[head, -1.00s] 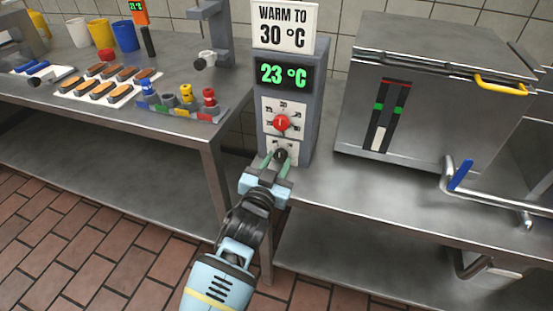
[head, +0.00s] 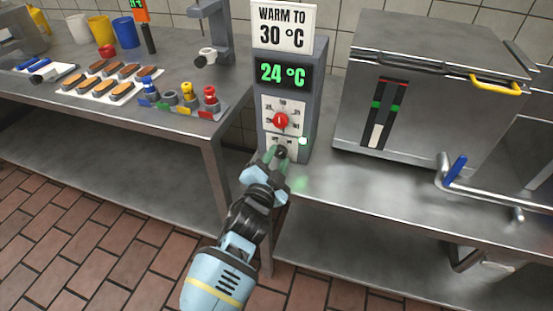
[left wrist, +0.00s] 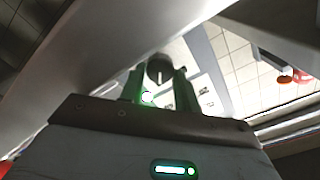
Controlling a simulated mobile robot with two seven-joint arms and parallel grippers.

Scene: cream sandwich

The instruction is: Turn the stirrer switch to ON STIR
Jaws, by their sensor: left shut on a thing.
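The grey control box has a dark lower knob, the stirrer switch (head: 281,152), below a red dial (head: 281,121). My left gripper (head: 276,156) is shut on the stirrer switch, its green fingers on either side of it. The left wrist view shows the switch (left wrist: 159,68) between the fingertips (left wrist: 160,84), with a pale mark on its face. The switch's lettering is hidden or too small to read. My right gripper is not in view.
The display (head: 284,74) reads 24 °C under a "WARM TO 30 °C" sign (head: 283,26). A steel vat (head: 430,100) with a yellow handle stands to the right. The left table holds a tray of brown bars (head: 108,82) and coloured nozzles (head: 180,97).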

